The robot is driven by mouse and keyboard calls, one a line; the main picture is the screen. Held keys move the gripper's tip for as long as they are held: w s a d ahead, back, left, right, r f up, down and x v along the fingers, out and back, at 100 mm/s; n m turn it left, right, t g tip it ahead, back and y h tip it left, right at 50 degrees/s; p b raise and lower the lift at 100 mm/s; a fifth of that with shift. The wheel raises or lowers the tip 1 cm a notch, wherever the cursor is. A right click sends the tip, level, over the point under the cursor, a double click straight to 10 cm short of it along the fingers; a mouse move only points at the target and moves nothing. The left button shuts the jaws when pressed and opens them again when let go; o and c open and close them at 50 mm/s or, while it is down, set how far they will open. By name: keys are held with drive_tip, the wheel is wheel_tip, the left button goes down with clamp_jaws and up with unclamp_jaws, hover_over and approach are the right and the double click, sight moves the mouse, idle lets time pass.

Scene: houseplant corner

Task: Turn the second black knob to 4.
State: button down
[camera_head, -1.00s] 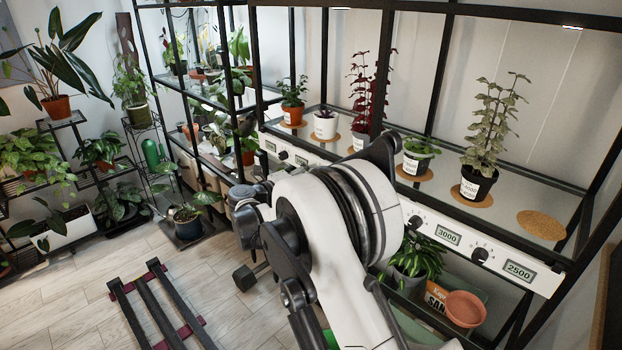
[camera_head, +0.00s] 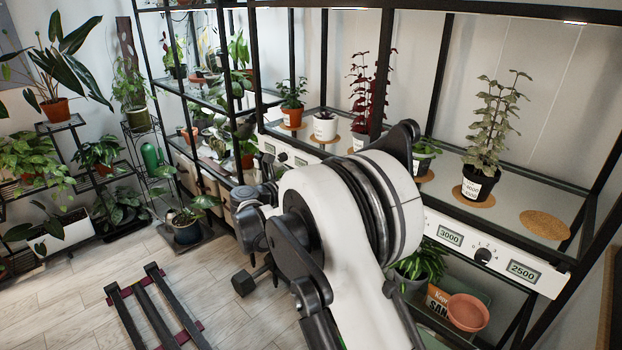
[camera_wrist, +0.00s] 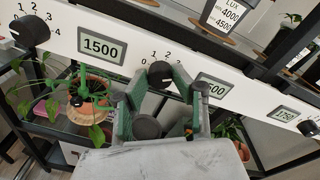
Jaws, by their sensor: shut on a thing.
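In the wrist view, a black knob (camera_wrist: 159,74) sits on the white panel (camera_wrist: 120,22) between the 1500 display (camera_wrist: 99,46) and a display ending in 500 (camera_wrist: 214,89). The scale marks 0, 1, 2 and 3 show around the knob; the 4 and the knob's pointer cannot be made out. My gripper (camera_wrist: 162,86) has its green fingers on both sides of this knob and is shut on it. Its right finger hides part of the second display. In the head view my arm hides the gripper and this knob.
Another black knob (camera_wrist: 31,30) is at the left of the wrist view, and a 1750 display (camera_wrist: 285,117) at the right. In the head view, a knob (camera_head: 483,257) sits beside the 2500 display (camera_head: 523,271). Black shelf posts stand near my arm.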

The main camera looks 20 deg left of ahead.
drive_tip(key=shift+m, duration=2)
drive_tip(key=c, duration=1.4)
unclamp_jaws()
drive_tip(key=shift+c, duration=0.2)
drive_tip(key=f+v, duration=0.1)
drive_tip(key=v, duration=1.1)
drive_tip(key=shift+d+r, duration=0.2)
drive_tip(key=shift+r, duration=0.25)
drive_tip(key=shift+s, duration=0.1)
